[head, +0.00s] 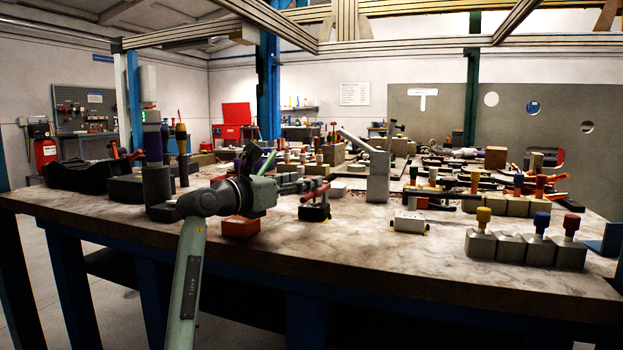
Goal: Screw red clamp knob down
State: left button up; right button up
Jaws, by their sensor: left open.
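Which red part is the clamp knob is not clear. My right gripper is not in view.
A red-orange block (240,227) sits below my left wrist. A white block (409,221) is right of the clamp. A grey upright stand (378,175) rises behind. The bench's front middle is bare.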

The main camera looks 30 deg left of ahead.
aim_at(308, 177)
pick_arm(q)
jog(key=shift+w+d, duration=0.2)
jog(key=shift+w, duration=1.45)
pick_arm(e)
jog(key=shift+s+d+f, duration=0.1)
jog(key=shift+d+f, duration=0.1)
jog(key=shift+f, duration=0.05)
pick_arm(q)
jog(key=shift+c, duration=0.5)
jog(key=c, duration=0.9)
jog(key=m+h, duration=0.1)
jog(key=h, duration=0.1)
jog(key=m+g+h+b, duration=0.1)
jog(key=h, duration=0.1)
jog(key=m+g+h, duration=0.1)
jog(key=m+h, duration=0.1)
jog(key=shift+w+a+f+b, duration=0.1)
jog(key=shift+a+f+b, duration=0.05)
jog(key=shift+a+b, duration=0.2)
jog(key=shift+h, duration=0.3)
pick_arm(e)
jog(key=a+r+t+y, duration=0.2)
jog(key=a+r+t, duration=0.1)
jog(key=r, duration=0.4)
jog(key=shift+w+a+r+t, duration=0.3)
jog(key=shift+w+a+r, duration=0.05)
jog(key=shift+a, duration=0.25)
pick_arm(q)
jog(key=o, duration=1)
